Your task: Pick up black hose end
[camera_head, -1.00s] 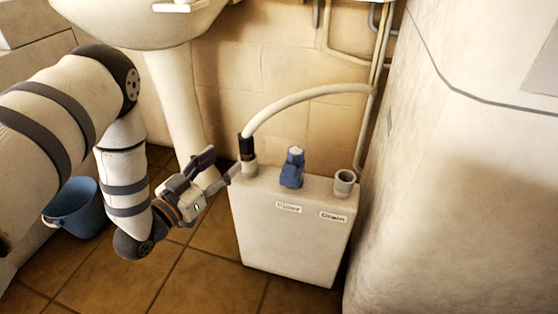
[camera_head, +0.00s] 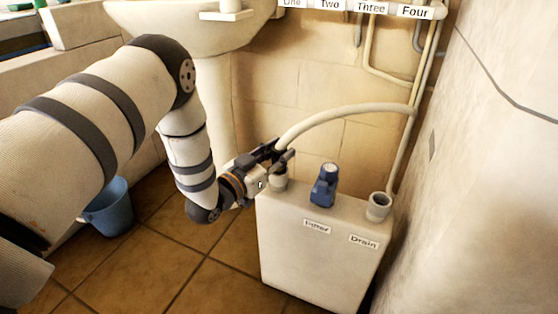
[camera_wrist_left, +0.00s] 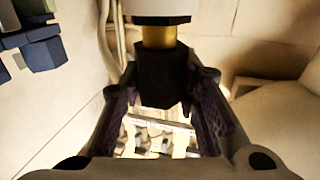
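The black hose end (camera_wrist_left: 162,72) is the dark cuff at the end of the pale hose (camera_head: 345,110), above the left socket (camera_head: 279,183) of the white box. In the head view it is mostly hidden by my left gripper (camera_head: 280,153). In the left wrist view it lies between the two fingers of my left gripper (camera_wrist_left: 163,90), which stand open on either side of it. I cannot tell whether either finger touches it. A brass-coloured ring and a pale part adjoin it at the top of that view. My right gripper is out of view.
The white box (camera_head: 315,265) carries labels, a blue fitting (camera_head: 324,186) and an open drain socket (camera_head: 379,206). A basin (camera_head: 190,25) stands behind my arm, and a wall (camera_head: 480,180) closes the right. A blue bucket (camera_head: 110,210) stands on the tiled floor at left.

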